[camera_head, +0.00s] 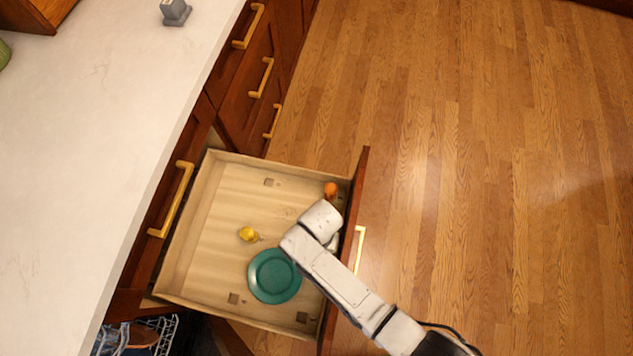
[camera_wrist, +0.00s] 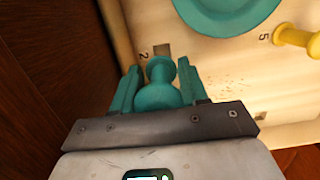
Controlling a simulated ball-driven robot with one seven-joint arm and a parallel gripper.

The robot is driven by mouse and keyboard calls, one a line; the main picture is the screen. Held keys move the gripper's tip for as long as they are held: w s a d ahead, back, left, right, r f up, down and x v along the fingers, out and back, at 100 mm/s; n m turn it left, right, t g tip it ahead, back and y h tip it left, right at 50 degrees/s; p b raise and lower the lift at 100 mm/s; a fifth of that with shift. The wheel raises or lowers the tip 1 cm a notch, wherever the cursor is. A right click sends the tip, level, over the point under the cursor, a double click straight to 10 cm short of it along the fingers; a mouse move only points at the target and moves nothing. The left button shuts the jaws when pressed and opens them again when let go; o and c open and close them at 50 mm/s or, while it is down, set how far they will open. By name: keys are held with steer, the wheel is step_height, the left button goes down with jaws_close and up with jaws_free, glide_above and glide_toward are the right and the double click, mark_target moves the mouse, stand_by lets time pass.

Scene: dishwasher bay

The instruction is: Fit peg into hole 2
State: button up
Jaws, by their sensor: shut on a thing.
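A teal peg (camera_wrist: 160,84) with a rounded knob end is between the teal fingers of my gripper (camera_wrist: 160,92), which is shut on it. In the wrist view, a square hole (camera_wrist: 162,49) marked "2" (camera_wrist: 143,55) lies just beyond the peg's knob. The peg appears apart from the hole; its lower end is hidden, and I cannot tell its height above the drawer floor. In the head view, my arm reaches over the open drawer (camera_head: 225,205) near its front panel and hides the gripper and peg.
A teal plate (camera_head: 274,276) lies in the drawer. A yellow peg (camera_head: 248,234) is beyond it, near the mark "5" (camera_wrist: 264,37) in the wrist view. An orange piece (camera_head: 330,190) is near the drawer front. Other square holes (camera_head: 233,298) are uncovered. Drawer walls surround the floor.

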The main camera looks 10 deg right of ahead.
steer(key=shift+f+b, duration=1.75)
steer(key=shift+f, duration=0.05)
steer(key=shift+f+b, duration=0.65)
steer(key=shift+f, duration=0.25)
steer(key=shift+f+b, duration=0.5)
steer(key=shift+f, duration=0.8)
stand_by(1.3)
steer(key=o, duration=1.6)
steer(key=shift+r, duration=0.1)
steer(key=shift+r+p, duration=2.95)
steer(key=shift+p, duration=0.1)
